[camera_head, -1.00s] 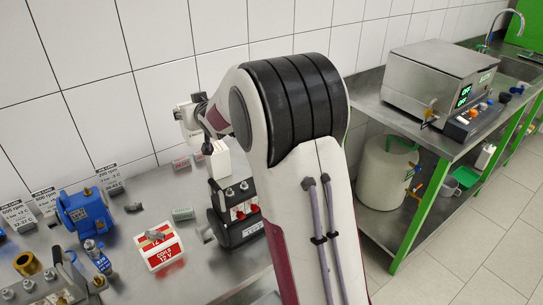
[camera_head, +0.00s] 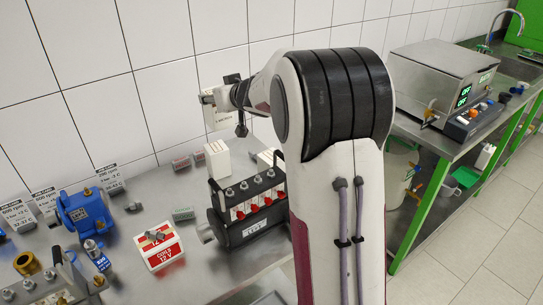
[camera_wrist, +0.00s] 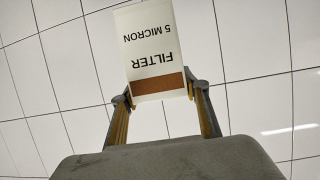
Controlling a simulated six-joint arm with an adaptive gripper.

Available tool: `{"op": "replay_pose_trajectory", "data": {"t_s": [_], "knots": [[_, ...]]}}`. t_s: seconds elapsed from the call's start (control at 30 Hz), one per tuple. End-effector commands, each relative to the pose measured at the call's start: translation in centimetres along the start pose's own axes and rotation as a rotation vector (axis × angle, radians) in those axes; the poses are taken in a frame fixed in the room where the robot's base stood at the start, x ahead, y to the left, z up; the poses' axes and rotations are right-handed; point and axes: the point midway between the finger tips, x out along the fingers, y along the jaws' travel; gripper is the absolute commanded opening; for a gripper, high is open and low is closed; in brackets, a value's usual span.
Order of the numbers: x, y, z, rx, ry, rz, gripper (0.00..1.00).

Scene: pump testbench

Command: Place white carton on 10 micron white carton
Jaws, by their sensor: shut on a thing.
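My gripper (camera_wrist: 159,93) is shut on a white carton (camera_wrist: 152,42) with a brown band. Its print, upside down in the wrist view, reads FILTER 5 MICRON. In the head view this carton (camera_head: 217,117) hangs in the air near the tiled wall, above the bench, clear of anything below. A white carton (camera_head: 217,160) stands upright on the bench beneath it. I cannot read a label on either standing carton, so I cannot tell which is 10 micron.
The black block (camera_head: 248,208) with red parts stands in front of the standing cartons. A red and white coil box (camera_head: 158,248) and a blue pump (camera_head: 86,214) are further left. The tiled wall is close behind.

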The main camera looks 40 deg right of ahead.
Motion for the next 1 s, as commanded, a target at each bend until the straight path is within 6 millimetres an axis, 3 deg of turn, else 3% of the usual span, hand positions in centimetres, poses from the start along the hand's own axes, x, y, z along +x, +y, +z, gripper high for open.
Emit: {"op": "replay_pose_trajectory", "data": {"t_s": [0.27,0.6,1.0], "knots": [[-3.3,4.5,0.1,-0.010,0.001,-0.020,0.19],[-7.8,9.5,2.2,-0.014,0.000,-0.035,0.19],[-9.8,11.4,3.4,-0.013,0.001,-0.032,0.19]]}}
